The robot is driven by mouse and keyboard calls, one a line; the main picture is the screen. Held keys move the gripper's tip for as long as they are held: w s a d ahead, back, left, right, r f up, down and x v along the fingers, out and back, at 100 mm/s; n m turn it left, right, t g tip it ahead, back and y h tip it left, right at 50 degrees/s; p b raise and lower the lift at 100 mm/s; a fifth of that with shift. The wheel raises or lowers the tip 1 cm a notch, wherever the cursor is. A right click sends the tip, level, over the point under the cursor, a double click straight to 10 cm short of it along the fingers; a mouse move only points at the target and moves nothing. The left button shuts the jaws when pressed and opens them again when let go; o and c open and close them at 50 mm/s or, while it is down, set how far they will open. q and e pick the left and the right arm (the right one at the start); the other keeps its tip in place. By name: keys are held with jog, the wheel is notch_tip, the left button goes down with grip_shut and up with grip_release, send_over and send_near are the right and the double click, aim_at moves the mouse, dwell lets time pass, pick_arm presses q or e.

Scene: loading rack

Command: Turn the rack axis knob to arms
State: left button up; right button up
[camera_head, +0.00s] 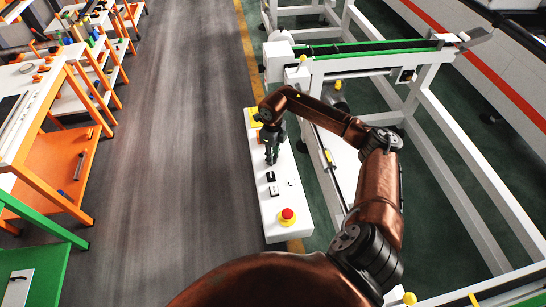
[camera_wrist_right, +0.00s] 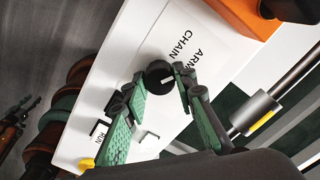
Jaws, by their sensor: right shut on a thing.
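The black round knob (camera_wrist_right: 158,75) has a short white mark, seen in the right wrist view on the side toward the right-hand finger. It sits on the white control panel (camera_head: 272,212). The printed words "ARM" and "CHAIN" (camera_wrist_right: 183,45) stand beside it; the end of "ARM" is cut off or hidden. I cannot tell which word the mark points to. My right gripper (camera_head: 272,158) points down at the panel, and in the wrist view its green-padded fingers (camera_wrist_right: 160,92) are on either side of the knob, shut on it. In the head view the gripper hides the knob. My left gripper is not seen.
A red emergency button (camera_head: 288,214) on a yellow base stands at the panel's near end, with small switches (camera_head: 273,190) between. The white rack frame (camera_head: 400,75) rises to the right. Orange workbenches (camera_head: 75,185) line the left; the grey floor (camera_head: 175,100) between is clear.

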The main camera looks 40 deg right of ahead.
jog(key=shift+m, duration=1)
jog(key=o, duration=1.2)
jog(key=shift+c, duration=0.2)
notch_tip(320, 180, up, 12)
notch_tip(320, 180, down, 12)
jog(key=shift+r, duration=0.1)
